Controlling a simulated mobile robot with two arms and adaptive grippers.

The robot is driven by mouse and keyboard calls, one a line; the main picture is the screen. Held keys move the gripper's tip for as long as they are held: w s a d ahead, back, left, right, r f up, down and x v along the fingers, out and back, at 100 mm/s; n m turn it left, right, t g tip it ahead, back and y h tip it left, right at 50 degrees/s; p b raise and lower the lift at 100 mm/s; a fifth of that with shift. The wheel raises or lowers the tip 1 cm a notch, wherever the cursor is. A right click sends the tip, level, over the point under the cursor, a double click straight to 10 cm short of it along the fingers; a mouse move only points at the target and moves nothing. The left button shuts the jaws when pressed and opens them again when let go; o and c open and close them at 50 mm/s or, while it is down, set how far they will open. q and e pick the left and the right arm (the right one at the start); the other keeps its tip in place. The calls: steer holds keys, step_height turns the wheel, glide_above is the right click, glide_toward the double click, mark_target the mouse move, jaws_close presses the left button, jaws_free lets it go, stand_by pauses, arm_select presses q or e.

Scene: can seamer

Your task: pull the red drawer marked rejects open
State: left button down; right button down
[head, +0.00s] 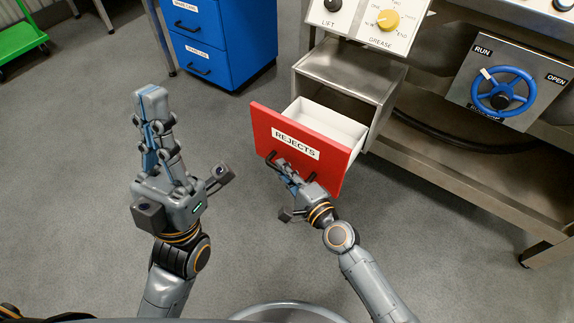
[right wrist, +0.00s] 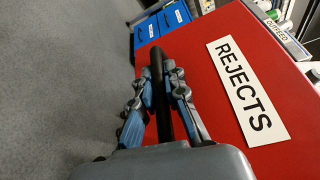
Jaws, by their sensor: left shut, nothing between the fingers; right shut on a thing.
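The red drawer (head: 335,165) marked REJECTS stands pulled out of its grey metal housing (head: 352,68). Its white inside (head: 325,122) shows and looks empty. Its front also shows in the right wrist view (right wrist: 215,50). My right gripper (head: 283,167) is at the drawer front, shut on the dark bar handle (right wrist: 157,75). In the right wrist view the fingers lie on both sides of the bar. My left gripper (head: 151,92) is shut and empty, raised over the floor to the left of the drawer, apart from it.
A blue drawer cabinet (head: 222,40) stands behind at the upper left. A green cart (head: 20,40) is at the far left. A panel with a blue handwheel (head: 503,92) and a panel with a yellow knob (head: 388,20) are at the right. The grey floor around my left gripper is clear.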

steer(key=c, duration=1.4)
jaws_free()
steer(key=shift+o, duration=0.2)
steer(key=f+v, duration=0.1)
steer(key=v, duration=1.1)
steer(key=shift+r, duration=0.4)
